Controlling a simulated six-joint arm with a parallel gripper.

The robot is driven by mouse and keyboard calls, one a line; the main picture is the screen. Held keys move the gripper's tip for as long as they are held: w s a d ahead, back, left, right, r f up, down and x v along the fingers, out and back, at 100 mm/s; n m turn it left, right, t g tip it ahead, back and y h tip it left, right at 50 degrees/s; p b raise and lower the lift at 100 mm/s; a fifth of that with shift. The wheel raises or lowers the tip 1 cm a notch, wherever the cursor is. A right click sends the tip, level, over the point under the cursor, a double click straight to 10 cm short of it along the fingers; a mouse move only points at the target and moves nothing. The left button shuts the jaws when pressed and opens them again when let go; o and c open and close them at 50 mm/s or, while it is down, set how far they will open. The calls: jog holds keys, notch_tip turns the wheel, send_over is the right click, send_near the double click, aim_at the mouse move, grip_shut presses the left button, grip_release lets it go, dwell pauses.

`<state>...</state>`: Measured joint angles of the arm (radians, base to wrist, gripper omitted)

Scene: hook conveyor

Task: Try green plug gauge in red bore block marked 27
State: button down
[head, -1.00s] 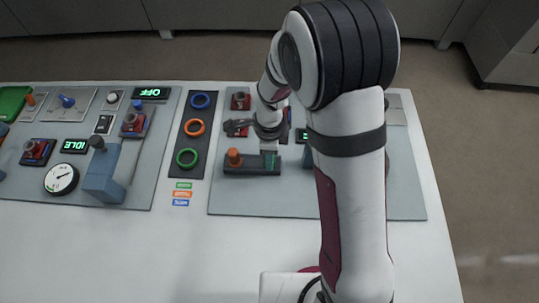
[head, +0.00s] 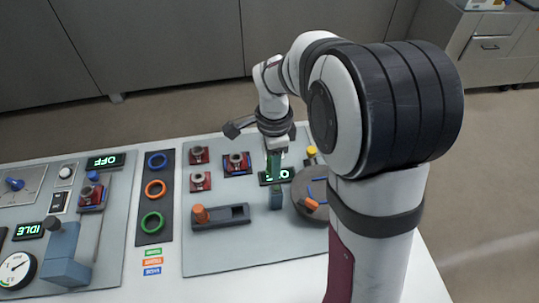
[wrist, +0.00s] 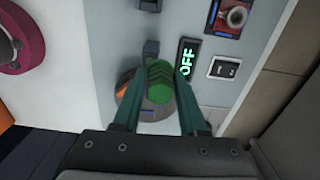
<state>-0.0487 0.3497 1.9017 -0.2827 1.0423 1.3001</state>
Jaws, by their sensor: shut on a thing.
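My gripper (wrist: 160,68) is shut on the green plug gauge (wrist: 159,88), seen end-on between the fingers in the wrist view. In the head view my gripper (head: 274,163) is above the right panel, right of the red bore blocks and apart from them. Red bore blocks sit at the panel's back left (head: 199,155), below that one (head: 200,181), and to their right (head: 237,163). One red block also shows in the wrist view (wrist: 232,17). The numbers on the blocks are too small to read.
A dark holder (head: 222,222) carries an orange plug gauge (head: 200,213) and has an empty slot. A blue-grey post (head: 276,199), a green OFF display (head: 284,175) and a round grey disc (head: 316,203) are close to my gripper. Coloured rings (head: 155,189) lie left.

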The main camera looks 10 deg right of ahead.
jog(key=w+a+f+n, duration=0.1)
jog(key=w+a, duration=0.7)
jog(key=w, duration=0.5)
jog(key=shift+w+a+f, duration=0.1)
jog(key=shift+f, duration=1.55)
jog(key=shift+w+a+f, duration=0.1)
jog(key=shift+f, duration=1.55)
jog(key=shift+f, duration=1.05)
notch_tip(320, 180, up, 6)
dwell(0.5)
